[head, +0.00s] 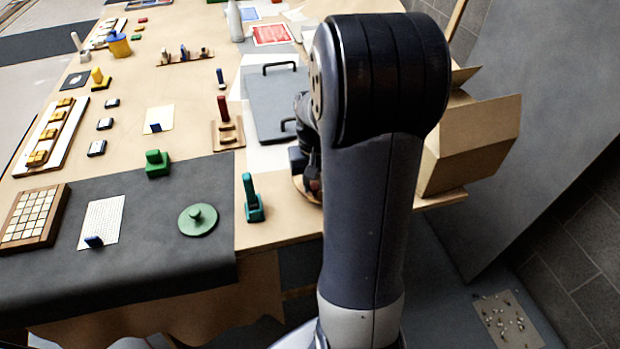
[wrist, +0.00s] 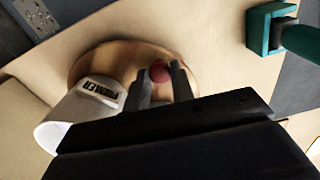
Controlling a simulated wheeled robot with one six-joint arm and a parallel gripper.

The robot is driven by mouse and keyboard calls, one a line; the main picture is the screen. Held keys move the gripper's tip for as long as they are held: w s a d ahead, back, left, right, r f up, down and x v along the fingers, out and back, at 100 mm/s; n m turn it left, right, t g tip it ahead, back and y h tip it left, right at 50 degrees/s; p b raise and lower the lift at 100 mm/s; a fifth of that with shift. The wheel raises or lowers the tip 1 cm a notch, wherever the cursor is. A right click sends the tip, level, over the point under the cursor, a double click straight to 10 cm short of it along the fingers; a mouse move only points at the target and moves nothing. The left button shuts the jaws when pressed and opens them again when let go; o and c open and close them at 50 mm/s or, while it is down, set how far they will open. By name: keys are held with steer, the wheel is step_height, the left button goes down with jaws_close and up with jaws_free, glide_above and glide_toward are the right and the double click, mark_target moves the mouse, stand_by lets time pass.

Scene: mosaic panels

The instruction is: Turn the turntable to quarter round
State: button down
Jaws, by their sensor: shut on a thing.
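The turntable (wrist: 88,63) is a round wooden disc on the tan table, seen in the wrist view. In the head view only a sliver of its rim (head: 299,187) shows behind my arm. My gripper (wrist: 159,76) is shut on this knob, one finger on each side. A white cylinder labelled PRIMER (wrist: 82,112) is beside the left finger, at the disc's edge. My gripper's dark body hides the near part of the disc.
A green holder with an upright handle (head: 252,200) stands left of the turntable and shows in the wrist view (wrist: 268,30). A grey tray with black handles (head: 277,100) lies beyond. An open cardboard box (head: 468,140) is right of my arm.

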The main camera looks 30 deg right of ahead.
steer(key=shift+s+d+n, duration=0.25)
steer(key=shift+s+n, duration=0.2)
steer(key=shift+n, duration=0.15)
steer(key=shift+s+d+n, duration=0.25)
steer(key=shift+s+n, duration=0.15)
steer(key=shift+n, duration=0.2)
steer(key=shift+s+d+n, duration=0.4)
steer(key=shift+d+n, duration=0.05)
steer(key=shift+n, duration=0.3)
steer(key=shift+s+d+n, duration=0.4)
steer(key=shift+n, duration=0.35)
steer(key=shift+s+d+n, duration=0.45)
steer(key=shift+d+n, duration=0.2)
steer(key=shift+n, duration=0.25)
steer(key=shift+s+d+r+n, duration=0.1)
steer(key=shift+s+d+n, duration=0.2)
steer(key=shift+d+n, duration=0.65)
steer(key=shift+n, duration=0.35)
steer(key=c, duration=1.2)
jaws_free()
step_height(320, 180, up, 11)
